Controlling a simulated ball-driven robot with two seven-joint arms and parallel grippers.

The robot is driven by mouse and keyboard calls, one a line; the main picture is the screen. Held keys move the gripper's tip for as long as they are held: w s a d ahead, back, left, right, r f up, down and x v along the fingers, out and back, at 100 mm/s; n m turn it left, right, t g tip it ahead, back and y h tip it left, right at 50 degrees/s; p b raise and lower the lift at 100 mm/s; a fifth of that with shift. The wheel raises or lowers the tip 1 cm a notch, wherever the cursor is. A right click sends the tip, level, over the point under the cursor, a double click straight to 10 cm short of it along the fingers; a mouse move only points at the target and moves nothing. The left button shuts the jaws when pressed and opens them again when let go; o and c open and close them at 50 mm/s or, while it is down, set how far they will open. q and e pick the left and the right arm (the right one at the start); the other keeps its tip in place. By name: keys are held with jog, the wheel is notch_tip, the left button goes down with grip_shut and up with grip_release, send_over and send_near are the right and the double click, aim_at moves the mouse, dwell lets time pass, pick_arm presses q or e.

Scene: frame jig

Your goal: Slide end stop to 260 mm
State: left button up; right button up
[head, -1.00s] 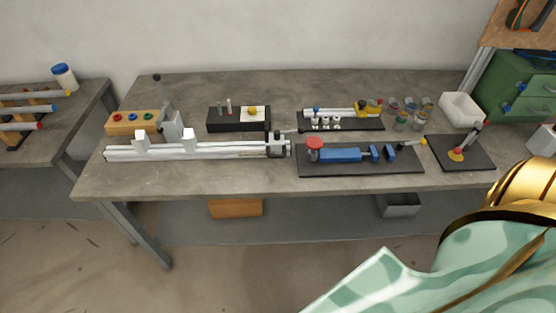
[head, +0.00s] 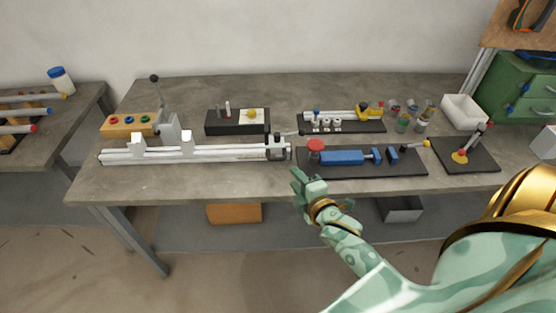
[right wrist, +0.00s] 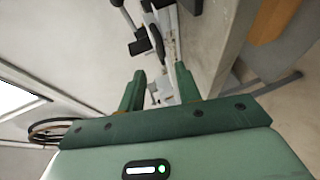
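The end stop (head: 277,148), a grey and black block with a dark lever to its right, sits near the right end of the long pale rail (head: 225,153). The rail has a scale strip near the stop. My right gripper (head: 298,177) is at the table's front edge, in front of the stop and the rail's right end, apart from both. In the right wrist view the two green fingers (right wrist: 158,88) are spread with nothing held between them. Part of the rail and dark fittings show beyond the fingers. My left gripper is not in view.
A black board with a blue vice (head: 342,157) and red knob (head: 316,145) lies right of the rail. A black box (head: 225,122) stands behind the rail. A tall lever (head: 159,100) rises behind its left part.

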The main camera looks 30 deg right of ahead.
aim_at(279, 160)
jog(key=b+x, duration=0.2)
jog(key=x, duration=1)
jog(key=shift+b, duration=0.35)
jog(key=shift+c, duration=0.3)
